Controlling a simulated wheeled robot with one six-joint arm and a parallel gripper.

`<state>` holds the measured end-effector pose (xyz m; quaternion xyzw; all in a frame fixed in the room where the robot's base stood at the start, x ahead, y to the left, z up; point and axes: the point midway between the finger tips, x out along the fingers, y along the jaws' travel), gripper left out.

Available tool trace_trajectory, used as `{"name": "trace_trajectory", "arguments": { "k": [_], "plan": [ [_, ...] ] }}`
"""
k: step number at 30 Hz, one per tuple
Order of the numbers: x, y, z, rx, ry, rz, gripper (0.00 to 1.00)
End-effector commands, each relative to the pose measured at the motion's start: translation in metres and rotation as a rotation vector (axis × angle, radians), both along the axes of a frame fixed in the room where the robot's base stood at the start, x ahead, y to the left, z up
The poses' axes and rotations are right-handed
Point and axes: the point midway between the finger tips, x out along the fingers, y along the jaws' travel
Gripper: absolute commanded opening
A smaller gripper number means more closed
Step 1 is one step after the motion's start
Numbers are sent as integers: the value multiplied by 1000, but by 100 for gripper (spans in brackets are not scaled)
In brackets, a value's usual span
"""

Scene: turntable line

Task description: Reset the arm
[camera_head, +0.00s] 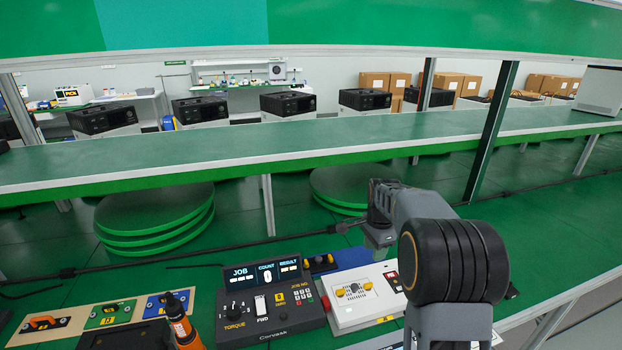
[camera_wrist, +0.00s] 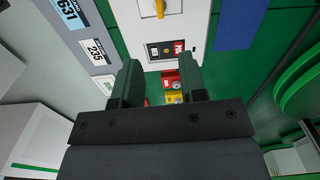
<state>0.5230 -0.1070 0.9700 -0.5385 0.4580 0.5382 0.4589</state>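My arm shows at the right of the head view, with a thick black joint near the camera and a grey link reaching forward and left. It ends above the right side of the white control box (camera_head: 362,297); the fingers cannot be made out there. In the wrist view, my gripper (camera_wrist: 162,78) has its two dark green fingers apart with nothing held between them. Beyond them lie a white panel (camera_wrist: 150,30) with a small dark display, a red block (camera_wrist: 170,78) and a yellow piece (camera_wrist: 174,97).
A black job console (camera_head: 270,305) stands left of the white box. An orange-and-black tool (camera_head: 182,325) stands upright further left, near several coloured plates (camera_head: 110,313). A long green shelf (camera_head: 300,155) crosses behind. A dark post (camera_head: 492,130) rises at the right.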

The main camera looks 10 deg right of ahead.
Motion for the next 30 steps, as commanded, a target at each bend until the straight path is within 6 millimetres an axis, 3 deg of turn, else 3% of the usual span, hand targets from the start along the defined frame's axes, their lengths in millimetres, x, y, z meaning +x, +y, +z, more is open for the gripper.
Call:
{"name": "trace_trajectory", "arguments": {
  "k": [5, 8, 11, 21, 25, 30],
  "plan": [
    [0, 0, -6, -2, -8, 177, 38],
    [-17, 4, -22, 8, 17, 349, 38],
    [-43, 16, -19, 7, 12, 559, 38],
    [-157, 75, 17, -79, -94, 1221, 38],
    [-192, 91, 26, -128, -145, 1343, 38],
    [-217, 103, 37, -174, -205, 1385, 38]
  ]
}}
